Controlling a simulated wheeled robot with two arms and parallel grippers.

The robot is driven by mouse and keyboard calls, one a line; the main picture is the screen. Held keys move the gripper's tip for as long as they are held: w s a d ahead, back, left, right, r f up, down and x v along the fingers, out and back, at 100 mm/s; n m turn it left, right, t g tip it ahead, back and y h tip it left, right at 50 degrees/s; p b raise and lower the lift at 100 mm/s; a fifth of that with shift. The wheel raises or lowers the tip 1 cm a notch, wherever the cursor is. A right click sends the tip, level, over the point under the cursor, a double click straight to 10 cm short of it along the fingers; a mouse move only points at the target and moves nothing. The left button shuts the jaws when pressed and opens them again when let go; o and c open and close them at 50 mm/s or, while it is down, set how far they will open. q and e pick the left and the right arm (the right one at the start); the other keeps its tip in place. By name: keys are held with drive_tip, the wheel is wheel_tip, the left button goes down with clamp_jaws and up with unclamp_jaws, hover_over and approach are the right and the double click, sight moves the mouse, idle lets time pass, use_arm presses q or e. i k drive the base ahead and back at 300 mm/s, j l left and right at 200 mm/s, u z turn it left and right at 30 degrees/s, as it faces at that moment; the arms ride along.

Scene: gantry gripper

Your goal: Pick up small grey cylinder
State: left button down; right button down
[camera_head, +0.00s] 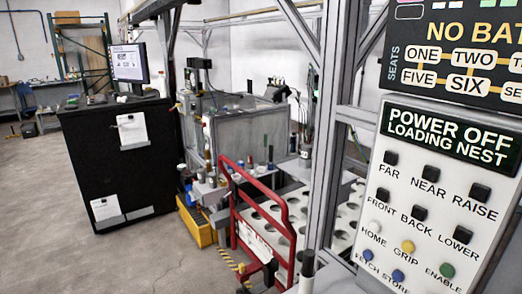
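I cannot single out a small grey cylinder with certainty. Several small upright cylindrical things stand on the bench behind the red frame, among them a green-topped one (265,148) and a dark one (270,158); they are too small to tell apart well. A black-topped post (307,264) stands at the bottom centre. A pale plate with round holes (289,231) lies behind the red frame; I cannot tell whether its holes hold anything. Neither of my grippers shows in this view.
A control panel (435,190) reading "POWER OFF LOADING NEST" fills the right, below a dark seat board (455,60). A red tubular frame (236,205) and yellow bin (197,226) stand centre. A black cabinet (95,165) is at left. Floor (90,262) at lower left is clear.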

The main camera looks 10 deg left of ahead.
sight(306, 151)
drive_tip(key=i+j+u, duration=0.55)
drive_tip(key=i+u, duration=0.2)
drive_tip(key=i, duration=0.2)
drive_tip(key=i+u, duration=0.35)
drive_tip(key=i+j+z, duration=0.2)
drive_tip(key=i, duration=0.25)
drive_tip(key=i+z, duration=0.2)
drive_tip(key=i, duration=0.2)
drive_tip(key=i+j+z, duration=0.1)
drive_tip(key=z, duration=0.35)
drive_tip(key=i+j+z, duration=0.15)
drive_tip(key=z, duration=0.35)
drive_tip(key=i+j+z, duration=0.2)
drive_tip(key=z, duration=0.25)
